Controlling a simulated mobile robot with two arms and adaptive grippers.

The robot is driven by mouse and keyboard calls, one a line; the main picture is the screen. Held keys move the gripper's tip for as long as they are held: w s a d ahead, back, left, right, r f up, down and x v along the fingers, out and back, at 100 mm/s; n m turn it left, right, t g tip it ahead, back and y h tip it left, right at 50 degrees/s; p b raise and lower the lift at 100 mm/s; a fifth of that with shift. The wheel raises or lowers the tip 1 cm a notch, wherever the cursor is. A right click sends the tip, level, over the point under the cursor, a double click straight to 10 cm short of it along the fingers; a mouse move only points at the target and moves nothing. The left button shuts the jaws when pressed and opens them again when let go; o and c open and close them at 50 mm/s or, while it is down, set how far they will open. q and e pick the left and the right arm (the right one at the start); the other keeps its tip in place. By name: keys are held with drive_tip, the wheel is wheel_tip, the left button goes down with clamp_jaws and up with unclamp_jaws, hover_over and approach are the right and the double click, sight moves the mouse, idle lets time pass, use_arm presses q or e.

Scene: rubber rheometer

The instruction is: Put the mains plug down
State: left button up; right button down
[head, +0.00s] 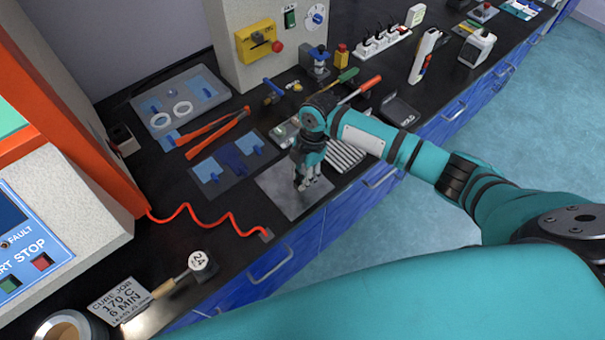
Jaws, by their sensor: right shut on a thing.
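My right gripper (307,184) points down over a grey square plate (288,202) near the front edge of the black bench. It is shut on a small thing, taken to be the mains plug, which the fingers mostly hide. I cannot tell whether this thing touches the plate. A white socket strip (383,41) with several positions lies at the back of the bench. My left gripper is not in view.
Left of the plate are a mat with blue pieces (233,160) and orange-handled tongs (214,130). A red coiled cord (205,217) ends near the front edge. A ribbed tray (346,154) and a black HOLD tray (400,112) lie right.

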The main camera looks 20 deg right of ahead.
drive_tip(key=c, duration=1.1)
unclamp_jaws()
drive_tip(key=shift+f, duration=0.1)
drive_tip(key=shift+r, duration=0.25)
drive_tip(key=shift+d+r, duration=0.1)
drive_tip(key=shift+r, duration=0.2)
drive_tip(key=r, duration=0.3)
drive_tip(key=d+r+b, duration=0.1)
drive_tip(key=r, duration=0.3)
drive_tip(key=d+r, duration=0.1)
drive_tip(key=r, duration=0.3)
drive_tip(key=shift+w+b, duration=0.4)
